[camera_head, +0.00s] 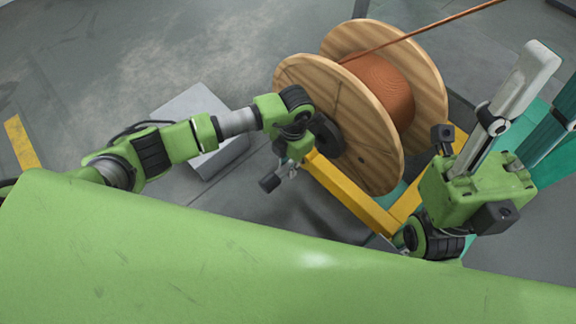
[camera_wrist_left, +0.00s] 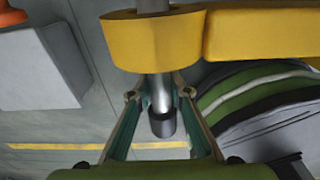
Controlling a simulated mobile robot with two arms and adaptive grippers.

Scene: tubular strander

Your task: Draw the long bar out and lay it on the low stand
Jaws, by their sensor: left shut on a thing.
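The long bar (camera_wrist_left: 161,90) is a grey metal rod with a dark end. In the left wrist view it runs through a yellow bracket (camera_wrist_left: 225,35), its end sticking out towards me. My left gripper (camera_wrist_left: 158,96) is shut on this protruding end. A low grey block (camera_head: 195,112), apparently the low stand, is on the floor behind my left arm. My right gripper (camera_head: 520,85) points up at the right; its finger opening is unclear.
Copper-coloured strand (camera_head: 430,27) runs from the spool to the upper right. The yellow frame (camera_head: 345,190) surrounds the spool's lower side. A teal post (camera_head: 548,135) stands near my right gripper. Grey floor (camera_head: 110,65) at the upper left is open.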

